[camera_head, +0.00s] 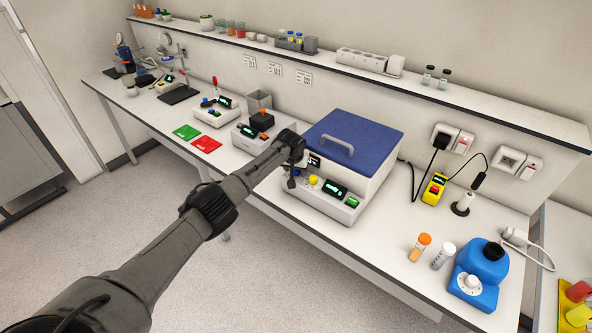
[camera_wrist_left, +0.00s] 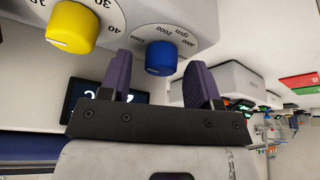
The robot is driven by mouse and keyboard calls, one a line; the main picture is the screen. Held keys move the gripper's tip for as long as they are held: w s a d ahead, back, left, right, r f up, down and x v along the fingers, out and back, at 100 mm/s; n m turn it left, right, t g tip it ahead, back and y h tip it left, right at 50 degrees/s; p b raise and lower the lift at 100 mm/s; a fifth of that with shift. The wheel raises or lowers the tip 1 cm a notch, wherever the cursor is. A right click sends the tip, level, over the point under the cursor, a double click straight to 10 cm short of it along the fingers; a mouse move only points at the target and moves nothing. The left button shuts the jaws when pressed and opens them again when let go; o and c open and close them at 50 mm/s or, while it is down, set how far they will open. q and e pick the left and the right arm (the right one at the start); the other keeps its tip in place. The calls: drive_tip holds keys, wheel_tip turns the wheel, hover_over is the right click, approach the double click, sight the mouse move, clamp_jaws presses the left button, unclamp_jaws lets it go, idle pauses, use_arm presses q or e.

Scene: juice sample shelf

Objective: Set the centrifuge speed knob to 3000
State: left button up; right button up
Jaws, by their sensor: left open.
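The centrifuge (camera_head: 374,172) is a white box with a closed blue lid and a grey handle, standing on the bench. Its front panel carries a yellow knob (camera_head: 313,180), also seen in the left wrist view (camera_wrist_left: 72,27). The blue speed knob (camera_wrist_left: 158,57) has a white dial marked rpm. Its pointer cannot be made out, so its setting is unclear. My left gripper (camera_wrist_left: 161,66) is open, with one purple finger on each side of the blue knob; contact cannot be told. In the head view the left gripper (camera_head: 291,180) covers the blue knob. My right gripper is not seen.
The centrifuge's display (camera_head: 335,189) and green button (camera_head: 352,202) are right of the yellow knob. A device with a black block (camera_head: 262,120) stands to its left. An orange-capped tube (camera_head: 420,246) and a blue device (camera_head: 480,274) stand to the right.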

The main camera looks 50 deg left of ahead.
use_arm(q)
drive_tip(key=shift+f, duration=0.3)
drive_tip(key=shift+c, duration=0.2)
drive_tip(key=c, duration=0.9)
drive_tip(key=shift+o, duration=0.2)
